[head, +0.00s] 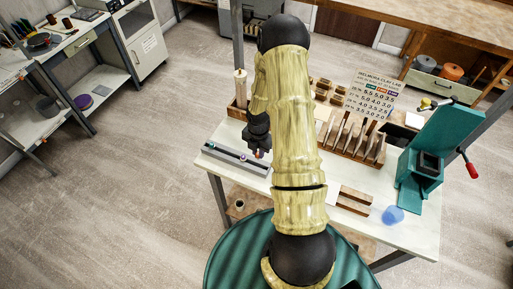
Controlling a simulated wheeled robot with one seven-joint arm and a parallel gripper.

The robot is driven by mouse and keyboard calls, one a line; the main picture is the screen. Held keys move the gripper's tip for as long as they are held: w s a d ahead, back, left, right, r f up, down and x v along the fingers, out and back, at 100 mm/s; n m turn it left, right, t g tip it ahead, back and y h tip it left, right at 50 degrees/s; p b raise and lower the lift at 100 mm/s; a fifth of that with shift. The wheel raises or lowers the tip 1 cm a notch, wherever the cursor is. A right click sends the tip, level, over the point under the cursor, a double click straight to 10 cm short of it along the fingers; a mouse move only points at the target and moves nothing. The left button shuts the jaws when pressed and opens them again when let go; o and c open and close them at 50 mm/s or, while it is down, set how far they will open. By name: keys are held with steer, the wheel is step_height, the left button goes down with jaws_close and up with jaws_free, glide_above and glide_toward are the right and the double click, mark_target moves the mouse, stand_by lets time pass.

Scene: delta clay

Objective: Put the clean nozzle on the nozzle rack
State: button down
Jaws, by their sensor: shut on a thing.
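My gripper (260,151) is over the left part of the white worktable, partly hidden by my own arm. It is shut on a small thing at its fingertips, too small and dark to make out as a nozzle. Just left of it and below lies a long grey bar (232,161) with a few small knob-like pieces on top, one greenish and one purple. It may be the nozzle rack, but I cannot tell for sure. I cannot tell whether the fingertips touch the bar.
A wooden holder (240,108) with a pale upright roll stands behind my gripper. A slotted wooden rack (349,141), a sign (372,95) and a green press (425,165) with a red-knobbed lever fill the right side. A blue translucent thing (393,215) lies near the front edge.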

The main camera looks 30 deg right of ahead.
steer(key=shift+s+d+f+b, duration=0.1)
steer(key=shift+s+f+b, duration=0.2)
steer(key=shift+f+b, duration=0.3)
steer(key=shift+s+d+f+b, duration=0.1)
steer(key=shift+s+f+b, duration=0.15)
steer(key=shift+f+b, duration=0.25)
steer(key=shift+w+f+b, duration=0.1)
steer(key=shift+f+b, duration=1)
steer(key=shift+f, duration=0.6)
steer(key=shift+f, duration=0.1)
steer(key=c, duration=1.3)
jaws_free()
steer(key=shift+o, duration=0.2)
step_height(320, 180, up, 17)
steer(key=b, duration=0.3)
steer(key=shift+r, duration=0.2)
steer(key=shift+a, duration=0.1)
